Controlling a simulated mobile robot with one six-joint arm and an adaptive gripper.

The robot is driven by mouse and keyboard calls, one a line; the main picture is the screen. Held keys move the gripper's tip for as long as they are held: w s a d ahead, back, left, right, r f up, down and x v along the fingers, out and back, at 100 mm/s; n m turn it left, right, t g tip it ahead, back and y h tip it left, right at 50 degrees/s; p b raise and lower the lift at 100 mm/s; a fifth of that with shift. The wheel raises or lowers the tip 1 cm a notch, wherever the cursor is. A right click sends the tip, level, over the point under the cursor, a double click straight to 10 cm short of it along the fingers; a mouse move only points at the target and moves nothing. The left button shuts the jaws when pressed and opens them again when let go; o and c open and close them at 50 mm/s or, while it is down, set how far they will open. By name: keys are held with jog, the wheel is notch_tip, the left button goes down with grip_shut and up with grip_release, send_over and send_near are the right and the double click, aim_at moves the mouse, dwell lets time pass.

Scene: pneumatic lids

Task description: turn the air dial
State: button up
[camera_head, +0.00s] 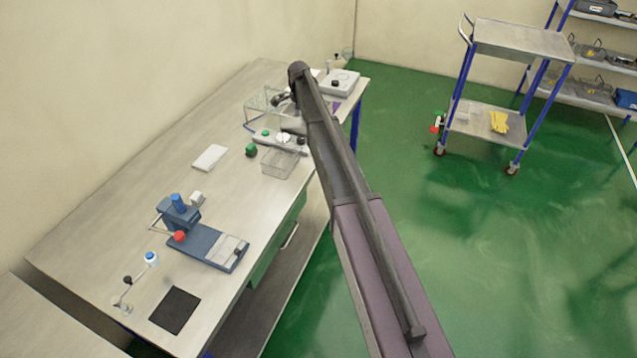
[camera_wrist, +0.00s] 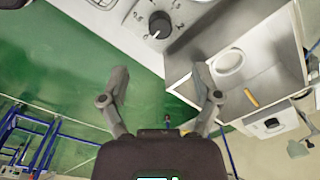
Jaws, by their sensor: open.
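The black round dial (camera_wrist: 160,25) with a white pointer mark sits on a white panel (camera_wrist: 108,20) at the top of the wrist view. My gripper (camera_wrist: 162,73) is open and empty, its two fingers spread wide. The dial lies beyond the fingertips, roughly in line with the gap between them, and they do not touch it. In the head view my gripper (camera_head: 281,100) is small and dark over the far end of the bench. A pale unit with a dark knob (camera_head: 335,84) stands right of it; I cannot tell if this is the same dial.
Clear boxes (camera_head: 278,165) and a green knob (camera_head: 251,150) stand near my arm on the bench (camera_head: 110,210). A blue press (camera_head: 178,212) and a black mat (camera_head: 175,310) are nearer. A metal tray (camera_wrist: 285,45) lies right of the dial. A cart (camera_head: 520,40) stands right.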

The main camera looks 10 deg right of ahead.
jog(key=shift+r+p, duration=1.8)
jog(key=shift+r, duration=0.3)
jog(key=s+f+n+b, duration=0.3)
jog(key=s, duration=0.7)
jog(key=s+f+n+b, duration=0.4)
jog(key=s, duration=0.6)
jog(key=s+f+n+b, duration=0.3)
jog(key=s, duration=0.7)
jog(key=shift+f+n, duration=0.15)
jog(key=shift+n, duration=0.15)
jog(key=s+n, duration=0.5)
jog(key=s, duration=1)
jog(key=shift+c, duration=1.4)
jog(key=shift+s, duration=0.15)
